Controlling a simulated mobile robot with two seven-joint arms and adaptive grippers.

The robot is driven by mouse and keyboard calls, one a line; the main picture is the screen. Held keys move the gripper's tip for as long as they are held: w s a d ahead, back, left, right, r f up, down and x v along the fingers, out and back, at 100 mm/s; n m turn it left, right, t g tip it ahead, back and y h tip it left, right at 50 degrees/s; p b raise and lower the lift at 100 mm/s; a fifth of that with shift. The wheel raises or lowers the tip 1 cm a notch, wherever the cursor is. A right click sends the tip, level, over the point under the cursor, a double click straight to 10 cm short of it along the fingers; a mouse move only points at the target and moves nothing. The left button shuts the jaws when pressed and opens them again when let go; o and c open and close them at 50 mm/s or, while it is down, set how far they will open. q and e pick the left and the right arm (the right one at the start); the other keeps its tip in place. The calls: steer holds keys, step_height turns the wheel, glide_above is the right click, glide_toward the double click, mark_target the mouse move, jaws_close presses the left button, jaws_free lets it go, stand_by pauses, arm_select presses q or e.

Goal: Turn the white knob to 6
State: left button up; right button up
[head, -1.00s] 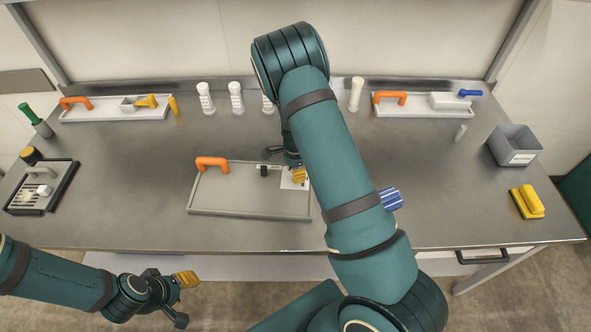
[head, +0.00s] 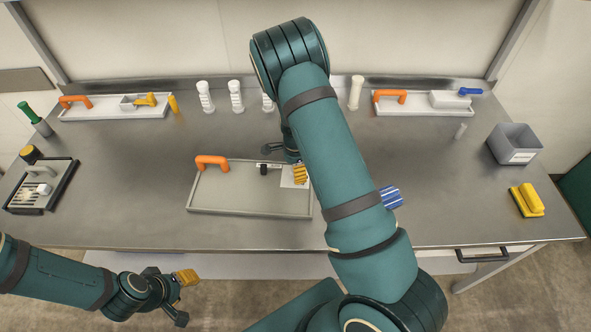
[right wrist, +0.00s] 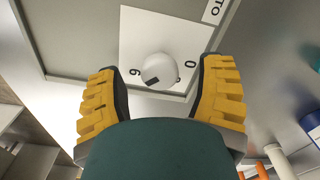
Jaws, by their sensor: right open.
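The white knob (right wrist: 159,70) shows in the right wrist view, on a white plate (right wrist: 135,38) printed with "6" and "0". Small dark marks are on the knob's edge; I cannot tell which number it points to. My right gripper (right wrist: 163,100) is open, its yellow-padded fingers apart on either side of the knob, with no visible contact. In the head view the right gripper (head: 285,168) is over the right part of a grey panel (head: 235,190), and the knob is hidden there. My left gripper (head: 184,298) is open and empty in front of the table.
The panel has an orange handle (head: 212,162) and a small black part (head: 264,169). A blue ribbed object (head: 391,197) lies right of my right arm. White bottles (head: 236,97) stand behind.

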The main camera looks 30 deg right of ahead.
step_height(320, 180, up, 11)
steer(key=shift+r, duration=0.15)
steer(key=shift+s, duration=0.1)
stand_by(0.6)
